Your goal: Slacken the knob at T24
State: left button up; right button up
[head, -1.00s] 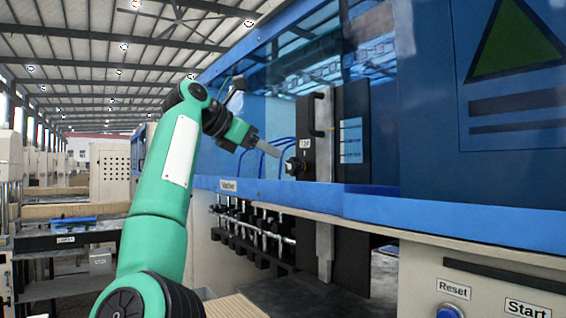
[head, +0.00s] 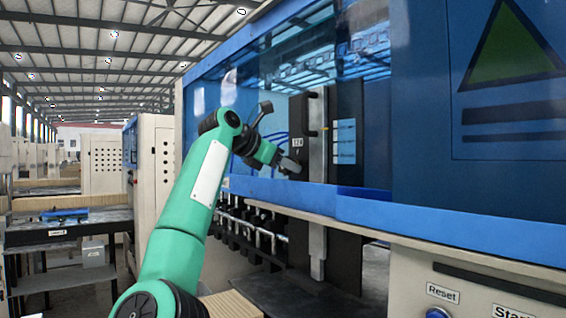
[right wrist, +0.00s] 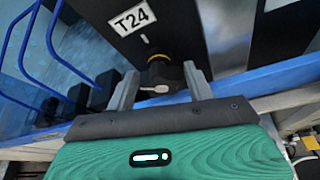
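The T24 label (right wrist: 133,18) is on a dark upright panel; the label (head: 298,142) also shows small in the head view. Just below it in the right wrist view is the dark round knob (right wrist: 159,72), with a yellow ring and a pale pointer-like part. My right gripper (right wrist: 160,88) is open, with one finger on each side of the knob and a gap visible to each. In the head view my right gripper (head: 292,166) is at the panel and hides the knob. Whether the fingertips reach past the knob's face is hard to tell. My left gripper is out of view.
Blue hoses (right wrist: 45,45) and dark blocks run left of the panel. A blue rail (head: 300,195) crosses below the knob. A clear blue guard (head: 330,50) hangs above the opening. A Reset button (head: 438,313) is at lower right.

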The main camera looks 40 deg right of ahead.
jog(key=c, duration=0.6)
jog(key=shift+w+n+g+p, duration=0.2)
jog(key=shift+n+g+p, duration=0.65)
jog(key=shift+n+p, duration=0.4)
jog(key=shift+w+n+g+p, duration=0.15)
jog(key=shift+n+g+p, duration=0.75)
jog(key=shift+n+p, duration=0.35)
jog(key=shift+w+n+g+p, duration=0.2)
jog(key=shift+n+g+p, duration=0.65)
jog(key=shift+n+p, duration=0.4)
jog(key=o, duration=1)
jog(key=shift+d+f, duration=0.15)
jog(key=shift+d, duration=0.05)
